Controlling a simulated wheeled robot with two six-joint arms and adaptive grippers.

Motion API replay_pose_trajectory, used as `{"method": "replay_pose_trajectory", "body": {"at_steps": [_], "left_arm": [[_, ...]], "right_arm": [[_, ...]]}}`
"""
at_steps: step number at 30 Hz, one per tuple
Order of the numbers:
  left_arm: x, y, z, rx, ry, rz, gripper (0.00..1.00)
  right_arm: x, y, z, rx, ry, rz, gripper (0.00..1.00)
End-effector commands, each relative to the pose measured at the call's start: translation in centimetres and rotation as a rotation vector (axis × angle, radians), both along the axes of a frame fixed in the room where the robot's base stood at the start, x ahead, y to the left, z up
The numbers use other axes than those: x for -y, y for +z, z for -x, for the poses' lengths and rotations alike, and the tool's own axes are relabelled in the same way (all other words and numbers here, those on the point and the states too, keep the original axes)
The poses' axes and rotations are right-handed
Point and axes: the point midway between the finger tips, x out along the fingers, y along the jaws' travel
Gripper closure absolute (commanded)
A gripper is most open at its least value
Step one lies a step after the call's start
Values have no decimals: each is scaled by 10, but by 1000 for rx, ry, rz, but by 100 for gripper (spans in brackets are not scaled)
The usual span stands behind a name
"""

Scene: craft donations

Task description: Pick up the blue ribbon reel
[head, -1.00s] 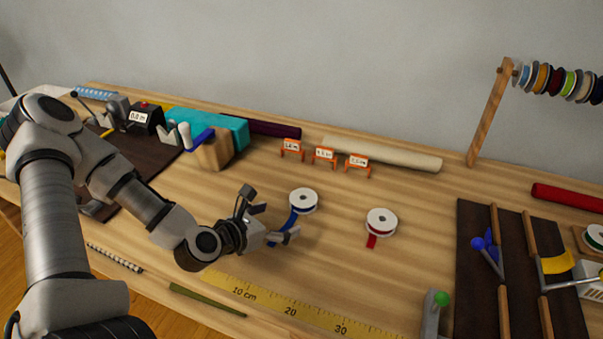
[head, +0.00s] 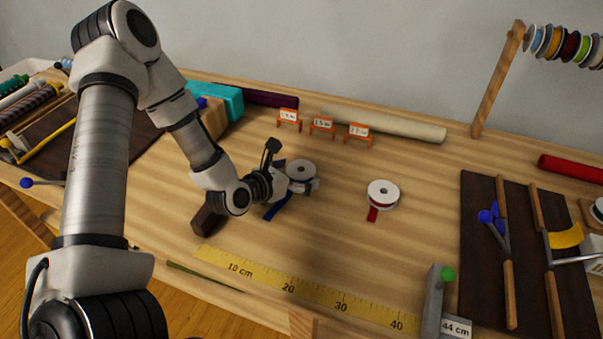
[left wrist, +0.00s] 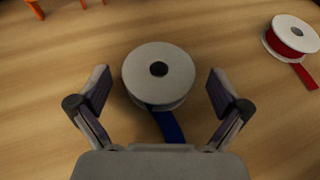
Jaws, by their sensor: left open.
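The blue ribbon reel (head: 302,169) has white flanges and lies flat on the wooden table, partly hidden by my gripper in the head view. Its blue tail (head: 277,207) runs out toward the front. In the left wrist view the reel (left wrist: 159,73) sits between the fingers, with its blue ribbon (left wrist: 167,126) pointing toward the palm. My left gripper (head: 291,177) is open, with one finger on each side of the reel. A gap shows between each finger and the reel in the left wrist view (left wrist: 158,90). My right gripper is not in view.
A red ribbon reel (head: 382,194) lies to the right, clear of the gripper. Orange-framed signs (head: 322,125) stand behind. A yellow measuring tape (head: 315,296) lies along the front. A dark board (head: 486,262) with tools is at right.

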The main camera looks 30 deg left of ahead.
Motion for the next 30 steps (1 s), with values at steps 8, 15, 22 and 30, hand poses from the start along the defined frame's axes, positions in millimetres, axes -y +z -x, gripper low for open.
{"method": "replay_pose_trajectory", "body": {"at_steps": [8, 15, 22, 30], "left_arm": [[0, 0, 0, 0, 1, 0, 52], [0, 0, 0, 0, 1, 0, 53], [-1, 7, 0, 3, 2, 1, 53], [-2, 38, 12, -1, 7, 9, 53]], "right_arm": [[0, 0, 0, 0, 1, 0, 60], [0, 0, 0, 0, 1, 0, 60], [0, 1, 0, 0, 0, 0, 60], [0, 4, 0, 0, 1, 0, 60]]}}
